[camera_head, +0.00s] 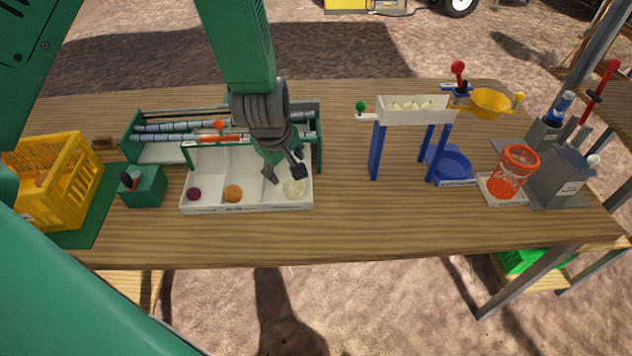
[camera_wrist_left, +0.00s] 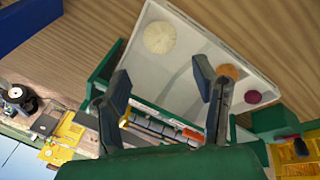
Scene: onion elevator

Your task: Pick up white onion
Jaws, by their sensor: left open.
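The white onion (camera_head: 293,188) lies at the right end of the white tray (camera_head: 245,208), near its front edge. It also shows in the left wrist view as a pale round onion (camera_wrist_left: 159,38). My left gripper (camera_head: 284,178) is open and empty, just above and behind the white onion, with its fingers apart from it. In the left wrist view the two dark fingers (camera_wrist_left: 162,90) are spread, and the onion lies beyond them. My right gripper is not in view.
An orange-brown onion (camera_head: 233,193) and a dark red onion (camera_head: 194,194) share the tray. A green frame with rollers (camera_head: 160,127) stands behind it. A yellow crate (camera_head: 78,165) is at left, a blue-legged stand (camera_head: 376,150) at right. The table front is clear.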

